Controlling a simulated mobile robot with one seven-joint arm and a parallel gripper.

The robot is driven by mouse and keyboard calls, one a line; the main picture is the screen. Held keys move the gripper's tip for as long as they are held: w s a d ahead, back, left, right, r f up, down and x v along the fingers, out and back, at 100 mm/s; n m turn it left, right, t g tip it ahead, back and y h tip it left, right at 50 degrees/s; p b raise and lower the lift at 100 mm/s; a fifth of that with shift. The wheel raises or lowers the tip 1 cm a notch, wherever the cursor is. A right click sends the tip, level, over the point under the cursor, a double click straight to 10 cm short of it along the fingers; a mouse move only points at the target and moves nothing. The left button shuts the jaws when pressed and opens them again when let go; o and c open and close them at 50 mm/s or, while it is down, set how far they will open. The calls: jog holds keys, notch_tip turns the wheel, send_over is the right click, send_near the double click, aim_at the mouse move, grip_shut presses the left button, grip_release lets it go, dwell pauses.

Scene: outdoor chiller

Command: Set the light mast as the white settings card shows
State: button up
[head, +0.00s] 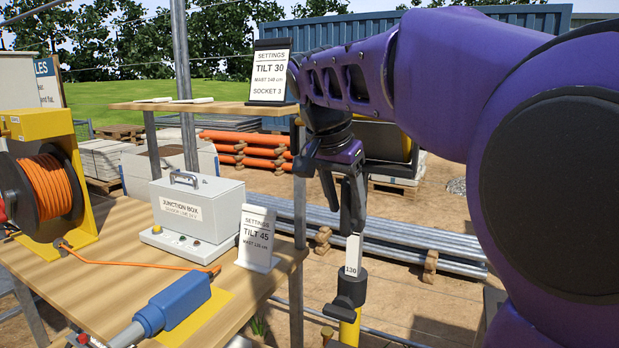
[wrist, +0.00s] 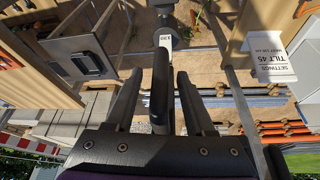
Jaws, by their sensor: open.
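The white settings card (head: 256,240) stands on the wooden table and reads TILT 45, MAST 130 cm, the second line being small. It also shows at the upper right of the wrist view (wrist: 273,60). The light mast has a yellow lower tube (head: 349,330), a black collar (head: 351,287) and a pale scale strip (head: 353,254) showing 130 just above the collar. My gripper (head: 342,205) is open above the collar, pointing down. In the wrist view a dark upright part (wrist: 160,85) lies between my open fingers (wrist: 158,95); I cannot tell whether they touch it. The lamp's tilt cannot be read.
A black-edged card (head: 270,72) on the upper shelf reads TILT 30, MAST 140 cm, SOCKET 3. A junction box (head: 197,213), an orange cable reel (head: 45,187) and a blue connector (head: 180,303) are on the table. Steel pipes (head: 400,240) lie behind the mast.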

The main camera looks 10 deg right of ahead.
jog(key=p+v, duration=0.4)
jog(key=v, duration=1.3)
jog(key=shift+s, duration=0.15)
